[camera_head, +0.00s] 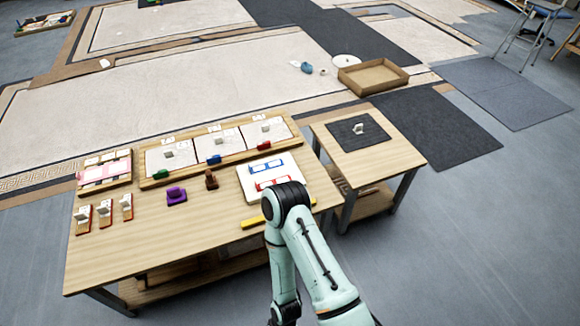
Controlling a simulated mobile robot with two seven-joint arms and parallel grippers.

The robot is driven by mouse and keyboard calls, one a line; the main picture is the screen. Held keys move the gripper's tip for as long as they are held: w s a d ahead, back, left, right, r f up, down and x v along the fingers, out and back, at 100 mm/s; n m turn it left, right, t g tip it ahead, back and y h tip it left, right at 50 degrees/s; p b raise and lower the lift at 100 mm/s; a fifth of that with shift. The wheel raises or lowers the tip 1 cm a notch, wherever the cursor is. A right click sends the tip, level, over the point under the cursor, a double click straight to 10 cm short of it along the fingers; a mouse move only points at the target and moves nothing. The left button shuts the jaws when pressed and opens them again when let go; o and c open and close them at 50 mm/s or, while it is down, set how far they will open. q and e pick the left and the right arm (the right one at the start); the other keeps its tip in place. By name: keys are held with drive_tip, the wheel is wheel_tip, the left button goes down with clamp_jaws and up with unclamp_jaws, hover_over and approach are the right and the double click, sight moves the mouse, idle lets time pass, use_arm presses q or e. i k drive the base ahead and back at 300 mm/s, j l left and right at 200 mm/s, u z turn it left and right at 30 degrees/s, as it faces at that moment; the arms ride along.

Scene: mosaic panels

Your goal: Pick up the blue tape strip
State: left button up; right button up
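A white board (246,183) lies at the right end of the large wooden table. On it is a blue strip-like outline (267,166) with a red one (272,184) below it. I take the blue outline to be the blue tape strip, but it is too small to be sure. My arm, coming in from the lower right, bends at a dark joint just below the board and folds back down. It covers the board's lower edge. Its far end runs out at the bottom edge, so no fingers show. My other arm is not in view.
A wooden tray (297,135) with three pale panels stands at the table's back. A purple block (176,195), a brown piece (211,180) and a yellow bar (252,221) lie in front. A side table (390,155) holds a dark mat (340,137).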

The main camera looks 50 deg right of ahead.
sight(263, 167)
drive_tip(key=z, duration=1.45)
